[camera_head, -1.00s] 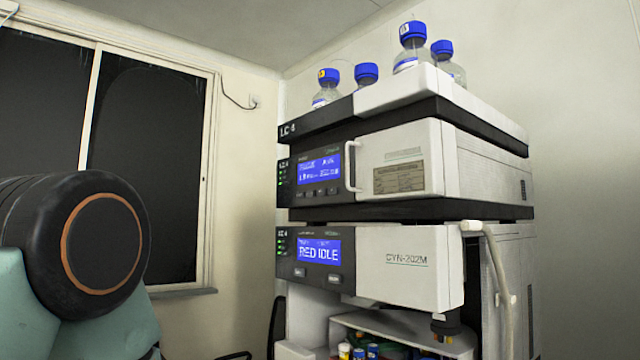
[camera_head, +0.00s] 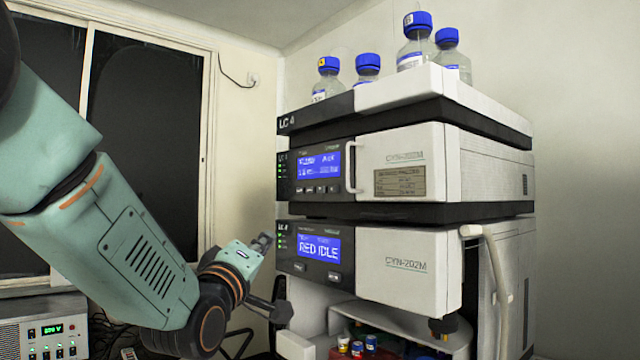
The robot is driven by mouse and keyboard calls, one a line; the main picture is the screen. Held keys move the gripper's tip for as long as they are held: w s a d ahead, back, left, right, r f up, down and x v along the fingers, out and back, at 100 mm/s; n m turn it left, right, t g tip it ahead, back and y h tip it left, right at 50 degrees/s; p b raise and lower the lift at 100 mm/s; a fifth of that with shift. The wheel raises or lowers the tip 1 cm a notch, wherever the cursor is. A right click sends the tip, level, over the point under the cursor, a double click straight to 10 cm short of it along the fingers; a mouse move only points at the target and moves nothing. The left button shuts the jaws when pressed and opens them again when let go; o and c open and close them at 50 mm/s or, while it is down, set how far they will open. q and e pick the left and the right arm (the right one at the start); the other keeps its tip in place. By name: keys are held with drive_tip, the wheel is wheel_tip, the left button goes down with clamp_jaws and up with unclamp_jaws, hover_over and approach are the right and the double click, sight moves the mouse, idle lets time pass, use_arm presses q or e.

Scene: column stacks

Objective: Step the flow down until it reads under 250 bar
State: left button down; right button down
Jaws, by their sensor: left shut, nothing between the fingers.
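The column stack labelled LC 4 (camera_head: 405,262) stands at the centre right. Its upper module has a blue display (camera_head: 319,166) with small text too blurred to read. A row of small buttons (camera_head: 318,189) sits under that display. The lower module's blue display (camera_head: 320,248) reads RED IDLE, with two buttons below it. My left gripper (camera_head: 272,275) is shut and empty, just left of the lower module's front and apart from the buttons. My right gripper is not in view.
Several blue-capped bottles (camera_head: 417,45) stand on top of the stack. Small vials (camera_head: 357,348) sit in the open bay below. A pale tube (camera_head: 495,270) runs down the right side. A box with a green readout (camera_head: 52,329) is at the lower left. A window is behind my arm.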

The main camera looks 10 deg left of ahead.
sight(321, 190)
use_arm(q)
wheel_tip(321, 190, up, 9)
drive_tip(key=s+n+t+h, duration=0.1)
drive_tip(key=n+t, duration=0.2)
drive_tip(key=n, duration=0.4)
drive_tip(key=shift+d, duration=0.15)
drive_tip(key=shift+s, duration=0.15)
drive_tip(key=shift+f, duration=0.1)
drive_tip(key=w+d, duration=0.1)
drive_tip(key=w, duration=0.1)
drive_tip(key=w+d+p, duration=0.1)
drive_tip(key=w+d, duration=0.1)
drive_tip(key=w+d+p, duration=0.1)
drive_tip(key=w+d, duration=0.1)
drive_tip(key=w, duration=0.1)
drive_tip(key=shift+w+d, duration=0.1)
drive_tip(key=shift+d, duration=0.1)
idle(1.0)
